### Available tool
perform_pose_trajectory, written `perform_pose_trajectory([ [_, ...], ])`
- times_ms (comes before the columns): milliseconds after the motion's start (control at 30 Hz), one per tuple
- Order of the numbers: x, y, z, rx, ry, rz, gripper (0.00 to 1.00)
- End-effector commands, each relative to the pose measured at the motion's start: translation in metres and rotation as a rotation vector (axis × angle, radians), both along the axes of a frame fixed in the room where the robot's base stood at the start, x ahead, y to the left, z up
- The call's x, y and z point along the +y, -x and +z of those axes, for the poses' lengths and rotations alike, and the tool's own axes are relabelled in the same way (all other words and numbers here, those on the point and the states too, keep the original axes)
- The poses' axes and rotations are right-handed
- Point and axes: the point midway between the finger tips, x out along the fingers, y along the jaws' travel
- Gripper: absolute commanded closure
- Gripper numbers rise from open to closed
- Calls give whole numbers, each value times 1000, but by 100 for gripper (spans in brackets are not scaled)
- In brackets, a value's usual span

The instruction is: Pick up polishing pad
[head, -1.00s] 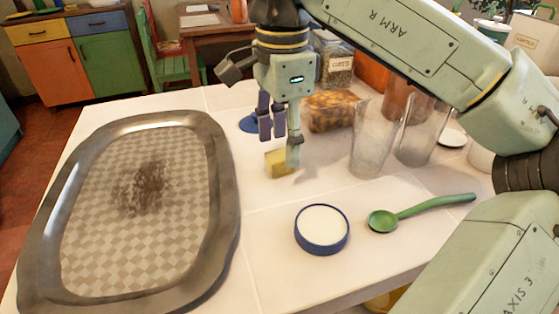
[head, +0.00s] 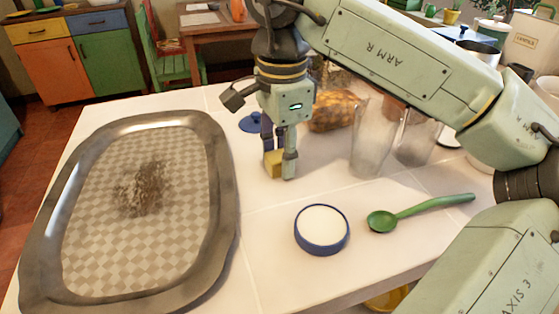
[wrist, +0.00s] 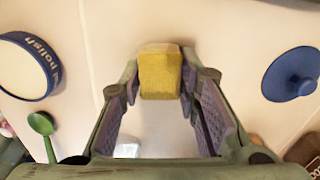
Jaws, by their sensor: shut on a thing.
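The polishing pad is a small yellow block (head: 271,164) standing on the white table in the head view. In the wrist view the yellow pad (wrist: 160,72) sits between the tips of my gripper's two purple-lined fingers. My gripper (head: 279,166) points down and is shut on the pad, with a finger on each side. In the head view the fingers hide part of the pad. The pad appears to be at table level; I cannot tell whether it is clear of the surface.
A large metal tray (head: 226,215) with a dark smudge lies at left. An open blue polish tin (head: 322,229) and a green spoon (head: 420,212) lie in front. Clear glasses (head: 372,145) stand at right. A blue lid (head: 250,123) lies behind my gripper.

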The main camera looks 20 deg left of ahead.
Motion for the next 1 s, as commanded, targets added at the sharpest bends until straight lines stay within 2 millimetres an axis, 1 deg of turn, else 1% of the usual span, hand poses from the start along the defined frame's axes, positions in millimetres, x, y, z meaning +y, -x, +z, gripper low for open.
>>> perform_pose_trajectory([
  [33, 0, 0, 0, 0, 0, 0, 81],
  [167, 0, 0, 0, 0, 0, 0, 90],
  [467, 0, 0, 2, -1, 1, 0, 90],
  [567, 0, 0, 8, -1, 2, -1, 90],
  [667, 1, 0, 17, -2, -1, 0, 90],
  [800, 0, 1, 38, -3, -1, 0, 90],
  [867, -9, 13, 35, -2, 1, 0, 90],
  [1000, -26, 42, 37, -4, 0, -2, 90],
])
